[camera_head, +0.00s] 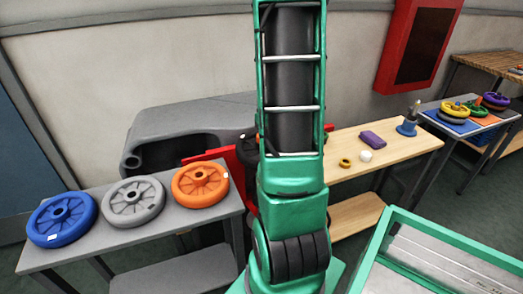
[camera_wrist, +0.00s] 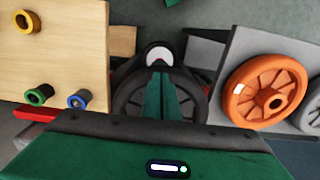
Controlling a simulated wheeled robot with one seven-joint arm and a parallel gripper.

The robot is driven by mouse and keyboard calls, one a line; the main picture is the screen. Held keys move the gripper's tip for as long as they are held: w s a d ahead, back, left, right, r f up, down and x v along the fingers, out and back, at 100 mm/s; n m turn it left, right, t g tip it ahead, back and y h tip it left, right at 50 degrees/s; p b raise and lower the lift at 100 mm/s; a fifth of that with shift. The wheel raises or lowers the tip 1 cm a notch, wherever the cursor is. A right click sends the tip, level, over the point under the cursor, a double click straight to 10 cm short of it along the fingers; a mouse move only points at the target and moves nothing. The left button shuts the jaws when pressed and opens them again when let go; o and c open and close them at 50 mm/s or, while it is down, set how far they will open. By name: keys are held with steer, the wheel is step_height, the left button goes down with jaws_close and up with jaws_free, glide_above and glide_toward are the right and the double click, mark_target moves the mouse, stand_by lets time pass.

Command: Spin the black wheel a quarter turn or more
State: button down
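The black wheel (camera_wrist: 128,92) shows in the wrist view as a dark ring, centred behind my fingers. Its middle and lower part are hidden by my gripper. In the head view a dark part of it (camera_head: 247,149) shows beside my arm, in front of a red panel (camera_head: 222,160); my arm hides the rest. My gripper (camera_wrist: 161,76) has two green fingers lying side by side with no clear gap, over the wheel's middle. I cannot tell whether they touch it. My gripper is hidden in the head view.
A grey table (camera_head: 100,248) at left bears a blue wheel (camera_head: 62,219), a grey wheel (camera_head: 132,202) and an orange wheel (camera_head: 200,185). A wooden table (camera_head: 400,140) at right bears small items. A green-framed case (camera_head: 450,245) stands front right.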

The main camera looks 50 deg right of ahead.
steer(key=shift+s+d, duration=0.25)
steer(key=shift+d, duration=0.35)
steer(key=shift+s+d, duration=0.1)
steer(key=shift+d, duration=0.95)
steer(key=shift+r, duration=0.15)
step_height(320, 180, up, 7)
stand_by(0.8)
